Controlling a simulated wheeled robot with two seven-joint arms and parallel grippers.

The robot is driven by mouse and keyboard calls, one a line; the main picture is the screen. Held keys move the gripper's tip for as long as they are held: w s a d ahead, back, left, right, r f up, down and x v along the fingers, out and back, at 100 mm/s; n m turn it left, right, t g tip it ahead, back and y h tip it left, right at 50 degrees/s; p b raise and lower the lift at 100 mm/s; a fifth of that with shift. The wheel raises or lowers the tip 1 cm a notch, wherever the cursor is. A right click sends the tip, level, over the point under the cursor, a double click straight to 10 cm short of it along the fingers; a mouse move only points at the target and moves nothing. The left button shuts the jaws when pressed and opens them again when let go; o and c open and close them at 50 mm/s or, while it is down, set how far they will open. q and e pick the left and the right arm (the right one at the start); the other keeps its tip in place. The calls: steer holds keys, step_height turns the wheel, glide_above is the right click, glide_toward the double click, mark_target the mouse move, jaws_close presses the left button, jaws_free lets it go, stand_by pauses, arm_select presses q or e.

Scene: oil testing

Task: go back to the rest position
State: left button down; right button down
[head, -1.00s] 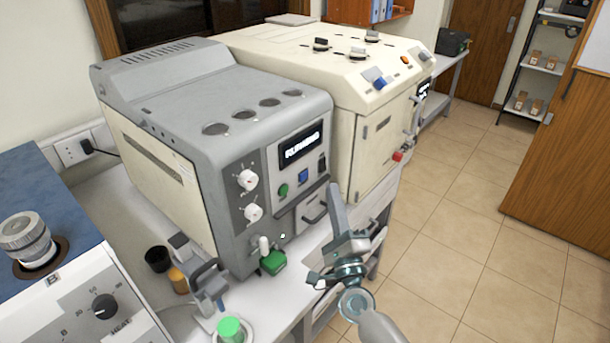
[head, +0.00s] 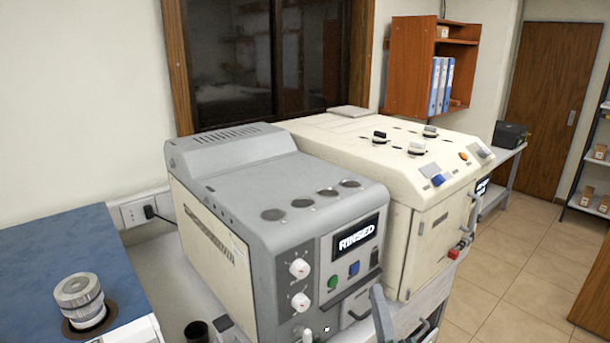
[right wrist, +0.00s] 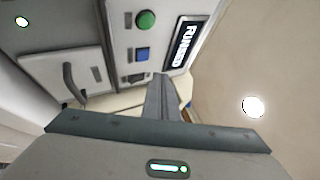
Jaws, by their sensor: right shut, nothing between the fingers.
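My right gripper (head: 382,312) shows at the bottom edge of the head view, in front of the grey testing machine (head: 230,184). Only its upper part is in the picture. In the right wrist view my right gripper (right wrist: 163,92) is shut and empty, its fingers pointing past the machine's front panel. The display (head: 356,236) reads RINSED, and it also shows in the wrist view (right wrist: 184,44). A green button (right wrist: 146,19) and a blue button (right wrist: 142,54) sit beside it. My left gripper is not in view.
A cream machine (head: 375,170) stands right behind the grey one. A blue-topped unit with a metal-capped part (head: 80,300) is at the left. A dark cup (head: 196,332) stands at the bottom. The tiled floor (head: 510,270) at the right is clear.

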steer(key=s+a+f+n+g+y, duration=0.45)
steer(key=s+a+n+y, duration=0.3)
steer(key=n, duration=0.35)
steer(key=s+a+f+n+g, duration=0.3)
steer(key=s+f+n+g, duration=0.45)
steer(key=f, duration=0.25)
steer(key=s+d+f+n+g+h, duration=0.1)
steer(key=s+d+f+g+h, duration=0.15)
steer(key=s+d+f, duration=0.35)
steer(key=s+d+f+n+g+h, duration=0.1)
steer(key=s+d+f+g+h, duration=0.2)
steer(key=s, duration=0.6)
steer(key=s+d+f+n+g+h, duration=0.1)
steer(key=s+d+f+g+h, duration=0.15)
steer(key=s+d, duration=0.45)
step_height(320, 180, down, 32)
steer(key=s+b, duration=0.1)
steer(key=b, duration=0.2)
steer(key=s+d+f+g+h+b, duration=0.1)
steer(key=s+d+f+g+b, duration=0.1)
steer(key=s+f, duration=1.6)
step_height(320, 180, down, 3)
steer(key=shift+d+r+b, duration=0.2)
steer(key=shift+d+b, duration=0.1)
steer(key=shift+b, duration=0.3)
